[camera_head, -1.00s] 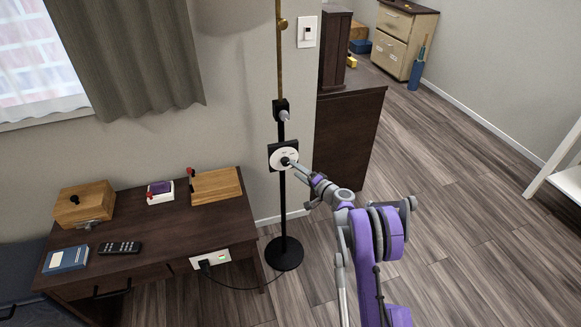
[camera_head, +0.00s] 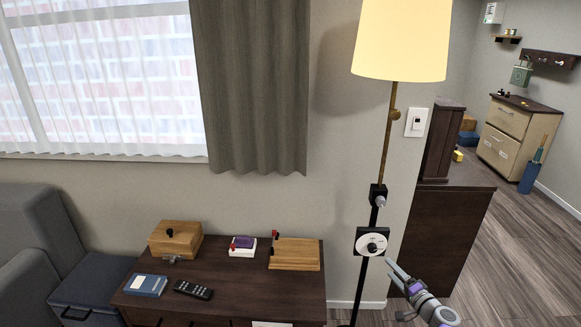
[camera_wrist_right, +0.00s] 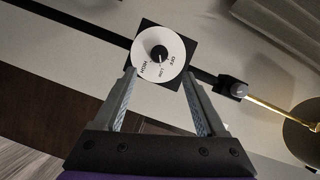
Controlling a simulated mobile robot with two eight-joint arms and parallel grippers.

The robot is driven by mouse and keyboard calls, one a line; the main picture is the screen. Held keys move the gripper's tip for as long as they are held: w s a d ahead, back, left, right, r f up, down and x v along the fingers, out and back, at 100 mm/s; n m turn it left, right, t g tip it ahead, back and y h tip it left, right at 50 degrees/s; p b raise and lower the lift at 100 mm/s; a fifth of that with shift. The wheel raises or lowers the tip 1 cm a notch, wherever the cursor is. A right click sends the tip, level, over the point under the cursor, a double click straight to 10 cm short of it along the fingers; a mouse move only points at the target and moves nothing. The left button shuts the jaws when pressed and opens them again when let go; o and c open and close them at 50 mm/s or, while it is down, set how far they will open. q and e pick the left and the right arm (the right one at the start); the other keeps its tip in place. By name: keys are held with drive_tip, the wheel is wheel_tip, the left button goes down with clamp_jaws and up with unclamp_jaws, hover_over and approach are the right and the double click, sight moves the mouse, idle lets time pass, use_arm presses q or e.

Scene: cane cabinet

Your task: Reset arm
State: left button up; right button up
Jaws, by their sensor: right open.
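My right gripper (camera_head: 392,272) is at the lower right of the head view, just below and to the right of the lamp's white round dial (camera_head: 371,242). Its fingers are open and empty, apart from the dial. In the right wrist view, the open fingers (camera_wrist_right: 163,90) point toward the dial (camera_wrist_right: 150,65), which carries a black knob and the words OFF, LOW and HIGH. The floor lamp's cream shade (camera_head: 404,40) glows at the top of the head view. My left gripper is not in view.
A dark table (camera_head: 240,285) holds a wooden box (camera_head: 175,242), a book (camera_head: 146,286), a remote (camera_head: 193,290), a small white-and-purple device (camera_head: 243,248) and a wooden board (camera_head: 295,256). A dark cabinet (camera_head: 440,240) stands right of the lamp. Open floor (camera_head: 520,250) lies at the right.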

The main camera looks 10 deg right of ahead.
drive_tip(key=s+a+r+n+g+y+p, duration=0.1)
drive_tip(key=s+a+r+n+g, duration=0.2)
drive_tip(key=a, duration=0.5)
drive_tip(key=s+a+r+n+g+y+p, duration=0.1)
drive_tip(key=s+a+r+n+g+p, duration=0.15)
drive_tip(key=a+r, duration=0.4)
drive_tip(key=s+a+r+n+g+p, duration=0.1)
drive_tip(key=s+a+r, duration=0.3)
drive_tip(key=a, duration=0.5)
drive_tip(key=s+a+r+n+g+h+p, duration=0.1)
drive_tip(key=s+a+n+g+h+p, duration=0.1)
drive_tip(key=s, duration=1.1)
drive_tip(key=s+a+r+n+g+h+p, duration=0.1)
drive_tip(key=s+a+n+g+h+p, duration=0.1)
drive_tip(key=s, duration=1.2)
drive_tip(key=shift+a+n+g+h+p, duration=0.3)
drive_tip(key=shift+a+n+g, duration=0.2)
drive_tip(key=shift+n, duration=0.65)
drive_tip(key=shift+r, duration=0.1)
